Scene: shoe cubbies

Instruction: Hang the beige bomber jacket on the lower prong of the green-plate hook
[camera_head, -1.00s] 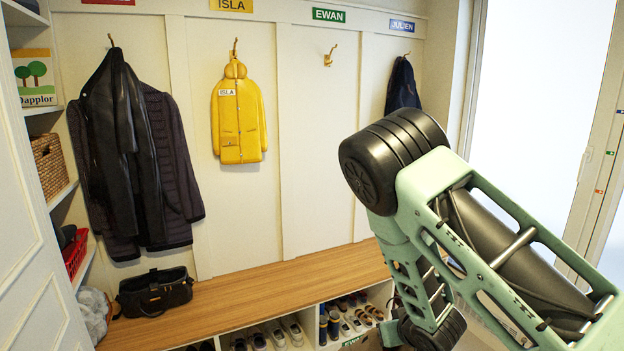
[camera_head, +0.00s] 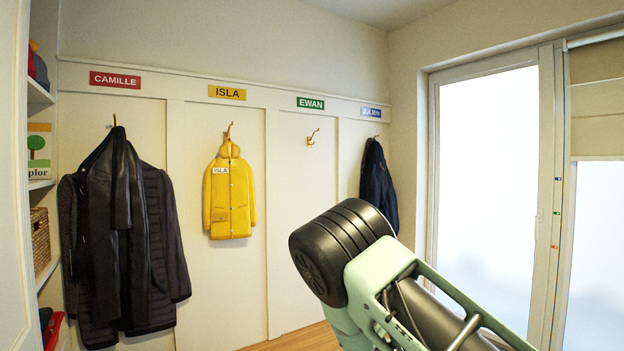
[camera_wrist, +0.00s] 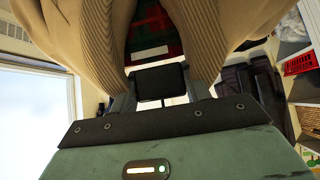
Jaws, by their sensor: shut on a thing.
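The green plate (camera_head: 311,103) reads EWAN. Under it a brass hook (camera_head: 312,138) is bare, with an upper prong and a lower part close to the panel. The beige bomber jacket (camera_wrist: 215,25) fills the top of the wrist view, with ribbed beige edges and a red and green tartan lining (camera_wrist: 155,28). My gripper (camera_wrist: 160,85) is shut on the jacket. The exact place of the grip is hidden behind the dark finger parts. The head view shows my arm at the lower right, but neither my gripper nor the jacket.
A yellow raincoat (camera_head: 229,195) hangs left of the bare hook, and a navy coat (camera_head: 377,185) hangs right of it. Dark coats (camera_head: 120,240) hang under the CAMILLE plate (camera_head: 115,80). The panel under the green plate is clear. A bright glazed door (camera_head: 487,190) stands at the right.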

